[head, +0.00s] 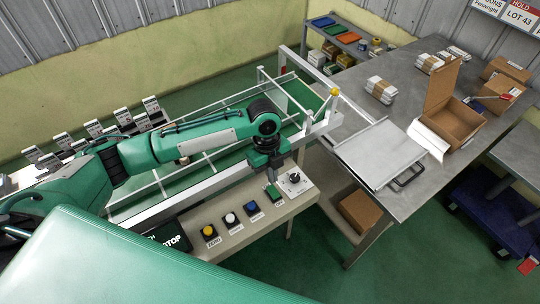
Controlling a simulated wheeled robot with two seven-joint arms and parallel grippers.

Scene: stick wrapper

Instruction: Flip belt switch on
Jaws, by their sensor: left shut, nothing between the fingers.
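The control panel (233,236) is a beige ledge along the front of the conveyor belt (180,198). At its right end is a switch with a dark knob on a white plate (296,186). My left gripper (272,182) is shut and empty, pointing down just left of this switch, over a green button (273,192). I cannot tell whether the fingertips touch the panel or the button. The switch's exact position is too small to read. My right gripper is not in view.
Yellow (209,231), white (230,218) and blue (251,207) buttons line the panel to the left. A metal table (390,105) with an open cardboard box (450,110) and a flat metal plate (378,152) stands to the right. A white frame post (301,150) rises behind the switch.

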